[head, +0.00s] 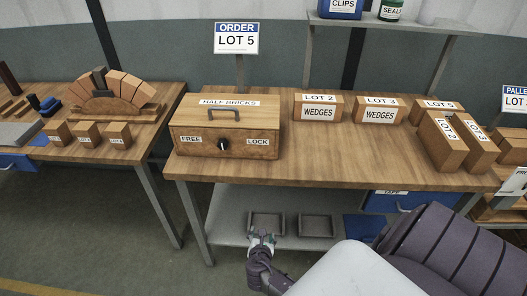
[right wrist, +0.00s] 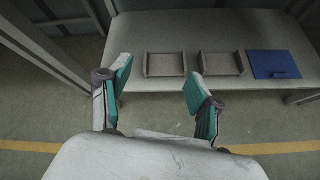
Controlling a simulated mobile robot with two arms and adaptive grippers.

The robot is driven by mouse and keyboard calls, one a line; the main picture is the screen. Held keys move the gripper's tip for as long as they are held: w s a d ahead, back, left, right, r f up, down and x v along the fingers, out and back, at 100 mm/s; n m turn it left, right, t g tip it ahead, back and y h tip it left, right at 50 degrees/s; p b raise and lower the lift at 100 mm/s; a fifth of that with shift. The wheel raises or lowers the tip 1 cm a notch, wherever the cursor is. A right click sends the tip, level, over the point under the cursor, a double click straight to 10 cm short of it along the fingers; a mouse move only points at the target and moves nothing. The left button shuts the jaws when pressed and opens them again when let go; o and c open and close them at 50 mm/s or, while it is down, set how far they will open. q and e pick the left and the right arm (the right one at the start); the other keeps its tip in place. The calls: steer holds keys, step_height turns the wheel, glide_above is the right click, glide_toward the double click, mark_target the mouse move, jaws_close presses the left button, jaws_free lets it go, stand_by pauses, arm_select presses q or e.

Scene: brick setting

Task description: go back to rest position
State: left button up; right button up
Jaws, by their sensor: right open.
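My right gripper (head: 262,238) hangs in front of the middle table, at the height of its lower shelf in the head view. In the right wrist view its two green-padded fingers are spread wide with nothing between them (right wrist: 157,78). Its arm comes in from the lower right of the head view. My left gripper is not seen in either view.
The wooden table (head: 330,170) carries a HALF BRICKS box (head: 226,125) and several labelled wedge boxes. Its lower shelf (head: 228,215) holds two grey trays (right wrist: 165,65) (right wrist: 222,64) and a blue item (right wrist: 272,65). A left table (head: 140,150) holds a brick arch. Floor in front is clear.

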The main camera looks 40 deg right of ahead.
stand_by(0.4)
steer(key=s+a+f+m+g+y, duration=0.25)
steer(key=s+a+f+m, duration=0.2)
steer(key=s+f, duration=0.45)
steer(key=s+a+f+m+g+y, duration=0.25)
steer(key=s+f+m, duration=0.25)
steer(key=s+f, duration=0.4)
steer(key=s+a+f+m+g+y, duration=0.1)
steer(key=s+a+f+m, duration=0.1)
steer(key=s+m, duration=0.3)
steer(key=s+a+f+m+g+y, duration=0.1)
steer(key=s+m, duration=0.5)
steer(key=s, duration=0.8)
steer(key=shift+s+a+f+y, duration=0.15)
steer(key=shift+a+f+y, duration=0.45)
steer(key=shift+f, duration=0.3)
